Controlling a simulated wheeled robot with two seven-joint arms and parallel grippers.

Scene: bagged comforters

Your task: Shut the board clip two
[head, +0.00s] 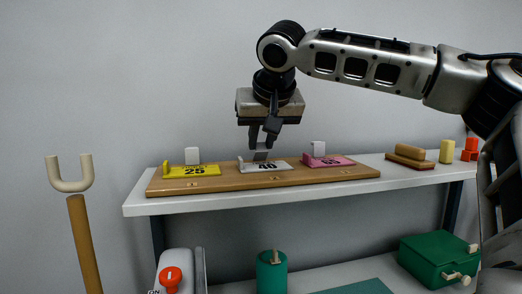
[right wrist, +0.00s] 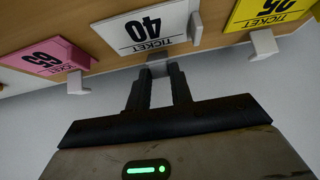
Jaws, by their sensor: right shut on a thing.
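The wooden board (head: 350,175) lies on the shelf with three tickets on it, each with a pale clip. The middle ticket (head: 265,166) is white and reads 40. Its clip tab (head: 261,155) stands at the ticket's back edge, partly hidden by my fingers. My right gripper (head: 262,145) points down over it and is shut on the tab. In the right wrist view the tab (right wrist: 158,66) shows between the fingertips (right wrist: 159,74), with the white ticket (right wrist: 143,32) beyond. How far the clip is tilted is hard to tell. My left gripper is not in view.
A yellow ticket (head: 191,171) and a pink ticket (head: 322,161) flank the middle one, with upright tabs (head: 192,155) and (head: 318,149) behind them. A brown block (head: 410,153) and yellow cylinder (head: 447,151) stand right on the shelf (head: 139,208). A green box (head: 436,261) sits below.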

